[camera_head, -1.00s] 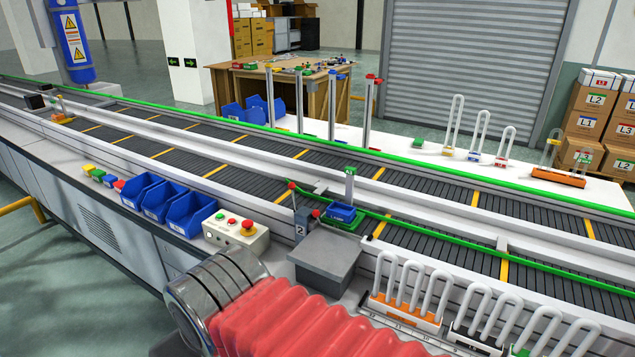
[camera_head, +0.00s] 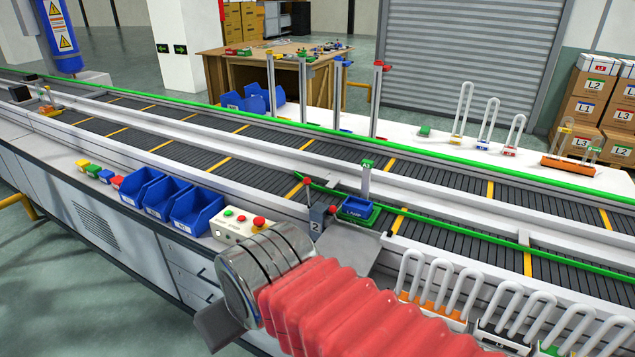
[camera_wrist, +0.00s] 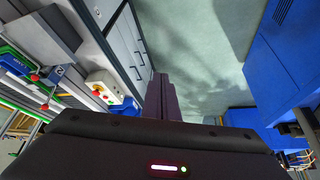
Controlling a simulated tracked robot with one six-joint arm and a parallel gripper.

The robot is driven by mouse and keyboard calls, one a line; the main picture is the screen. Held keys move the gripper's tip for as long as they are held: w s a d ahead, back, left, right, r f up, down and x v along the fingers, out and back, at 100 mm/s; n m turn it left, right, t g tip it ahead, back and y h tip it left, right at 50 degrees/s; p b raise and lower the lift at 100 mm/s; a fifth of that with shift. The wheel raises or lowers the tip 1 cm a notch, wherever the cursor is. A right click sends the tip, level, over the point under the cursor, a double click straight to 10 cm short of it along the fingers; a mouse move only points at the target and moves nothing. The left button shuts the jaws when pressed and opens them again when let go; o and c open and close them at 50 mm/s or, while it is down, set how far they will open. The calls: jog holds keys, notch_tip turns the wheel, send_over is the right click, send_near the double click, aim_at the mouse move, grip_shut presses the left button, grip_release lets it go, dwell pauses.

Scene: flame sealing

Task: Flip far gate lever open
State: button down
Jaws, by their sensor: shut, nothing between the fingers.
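A gate station marked 2 (camera_head: 317,222) stands at the near conveyor's edge, with a red-knobbed lever (camera_head: 307,192) upright on its far-left side. A second red knob (camera_head: 333,209) sits beside the station. A smaller orange device with a thin upright rod (camera_head: 48,103) stands far left along the line; I cannot tell which of these is the far gate lever. My gripper shows in the wrist view (camera_wrist: 160,88), fingers shut and empty, over the floor beside the bench. Red knobs by the station also show there (camera_wrist: 36,77), left of and apart from the fingers.
A blue LAMP tray (camera_head: 358,208) sits on the belt by the green guide rail. A button box (camera_head: 240,227) and blue bins (camera_head: 197,212) line the bench to the left. White-looped racks (camera_head: 440,295) stand at the right front.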

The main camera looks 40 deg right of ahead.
jog(key=w+d+m+g+y, duration=0.1)
jog(key=w+d+m+y, duration=0.15)
jog(key=w, duration=0.45)
jog(key=w+d+m+y, duration=0.2)
jog(key=w+m+y, duration=0.1)
jog(key=w, duration=0.3)
jog(key=w+d+f+m+t+y, duration=0.1)
jog(key=w+d+m+t+y, duration=0.25)
jog(key=w+d, duration=0.85)
jog(key=d+f+m+t+h, duration=0.2)
jog(key=d+f+m+t, duration=0.1)
jog(key=d, duration=1.4)
jog(key=d+f+m+t+h, duration=0.3)
jog(key=d+m+t, duration=0.3)
jog(key=d, duration=1.1)
jog(key=shift+s+d+f+h, duration=0.25)
jog(key=shift+s+f, duration=0.2)
jog(key=shift+f, duration=0.25)
